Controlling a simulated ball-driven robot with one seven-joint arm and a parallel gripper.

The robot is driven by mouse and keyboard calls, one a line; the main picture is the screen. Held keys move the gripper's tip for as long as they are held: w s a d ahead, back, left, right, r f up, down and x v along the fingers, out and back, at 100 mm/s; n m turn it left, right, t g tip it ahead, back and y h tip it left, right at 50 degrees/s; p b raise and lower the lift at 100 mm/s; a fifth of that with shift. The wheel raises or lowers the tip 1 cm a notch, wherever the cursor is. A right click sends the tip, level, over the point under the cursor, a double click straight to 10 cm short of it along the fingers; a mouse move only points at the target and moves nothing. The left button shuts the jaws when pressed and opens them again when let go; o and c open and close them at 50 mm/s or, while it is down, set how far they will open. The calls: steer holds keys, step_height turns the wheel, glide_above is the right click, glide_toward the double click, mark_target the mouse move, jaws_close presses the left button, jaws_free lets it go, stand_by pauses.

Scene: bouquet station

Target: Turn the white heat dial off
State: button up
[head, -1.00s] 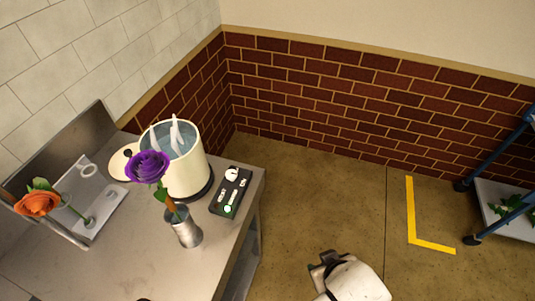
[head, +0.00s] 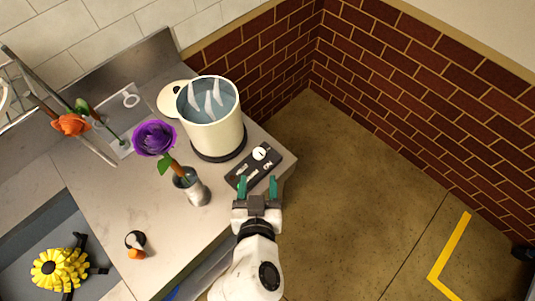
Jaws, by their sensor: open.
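The white heat dial (head: 260,153) is a small round knob on a dark control panel (head: 243,180) near the table's right corner. The panel also carries small white markings or switches. My gripper (head: 257,186) has teal fingertips and is open and empty. It is at the table's front right edge, just below the dial in the picture, with its fingers pointing toward the panel. The fingers appear apart from the dial. The dial's exact setting is too small to read.
A cream pot (head: 222,135) with water and white pieces stands behind the panel. A metal vase (head: 197,190) with a purple flower (head: 154,139) stands left of the panel. An orange flower (head: 71,125) and a yellow flower (head: 60,269) are further left. Open floor (head: 360,200) lies to the right.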

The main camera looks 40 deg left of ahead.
mark_target(259, 156)
steer(key=p+x, duration=0.1)
steer(key=x, duration=0.8)
steer(key=shift+c, duration=0.2)
steer(key=c, duration=1)
